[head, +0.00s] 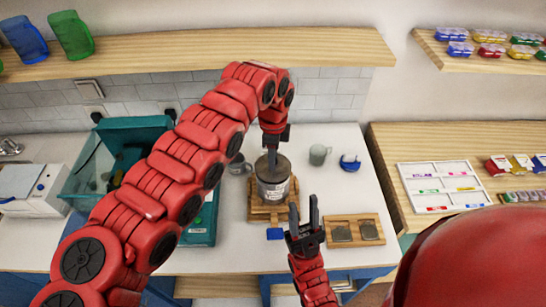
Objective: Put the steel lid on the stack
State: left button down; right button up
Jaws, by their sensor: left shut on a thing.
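The stack (273,188) is a grey, round metal container on a wooden stand (260,213) in the middle of the white counter. The dark steel lid (265,167) is at the top of the stack. My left gripper (272,154) comes down from above and is shut on the lid, its fingertips hard to make out at this size. I cannot tell whether the lid rests on the stack or is held just above it. My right gripper (304,208) is open and empty, in front of the stack and to its right, fingers pointing up in the picture.
A wooden tray (355,243) with two dark square pieces lies right of my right gripper. A small blue item (275,233) is before the stand. A grey-green mug (319,154) and a blue object (350,162) stand behind right. A teal bin (85,178) is left.

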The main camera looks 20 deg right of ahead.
pick_arm(q)
jog(key=shift+f+b, duration=0.55)
jog(key=shift+b, duration=0.85)
dwell(1.5)
jog(key=c, duration=0.6)
grip_release()
jog(key=shift+o, duration=0.2)
jog(key=shift+r, duration=0.1)
